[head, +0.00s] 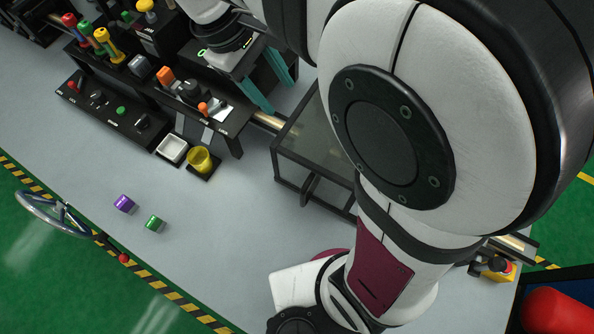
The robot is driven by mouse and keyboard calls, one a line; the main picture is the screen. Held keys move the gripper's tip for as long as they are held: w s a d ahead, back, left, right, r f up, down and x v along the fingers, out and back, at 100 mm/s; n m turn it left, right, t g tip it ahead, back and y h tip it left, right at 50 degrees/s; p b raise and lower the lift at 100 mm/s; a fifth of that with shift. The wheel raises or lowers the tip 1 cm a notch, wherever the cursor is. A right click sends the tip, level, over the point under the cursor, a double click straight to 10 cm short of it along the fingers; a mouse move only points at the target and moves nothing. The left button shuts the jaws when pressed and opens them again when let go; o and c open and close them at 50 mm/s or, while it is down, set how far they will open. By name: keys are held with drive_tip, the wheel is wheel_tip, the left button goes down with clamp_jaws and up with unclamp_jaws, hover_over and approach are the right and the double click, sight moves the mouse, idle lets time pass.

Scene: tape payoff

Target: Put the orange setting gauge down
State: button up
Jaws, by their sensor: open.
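An orange block (166,76), which looks like the setting gauge, stands on the black bench unit in the upper left, beside a dark round knob. A smaller orange knob (203,108) sits to its lower right on a pale plate, and I cannot tell for sure which of the two is the gauge. My gripper (277,93) is right of both, with its teal fingers apart. I see nothing orange between the fingers.
A glass-sided box (330,135) stands right of the gripper. A handwheel (50,212) is at the left edge.

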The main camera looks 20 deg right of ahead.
drive_tip(key=s+f+m+y, duration=0.2)
drive_tip(key=s+m+y, duration=0.1)
drive_tip(key=s+m, duration=0.3)
drive_tip(key=s+d+f+m+y, duration=0.1)
drive_tip(key=s+f+m+y, duration=0.1)
drive_tip(key=s+m, duration=0.5)
drive_tip(key=s+f, duration=0.1)
drive_tip(key=s, duration=0.3)
drive_tip(key=shift+s+y, duration=0.2)
drive_tip(key=shift+y, duration=0.2)
drive_tip(key=shift+o, duration=0.4)
drive_tip(key=shift+r, duration=0.1)
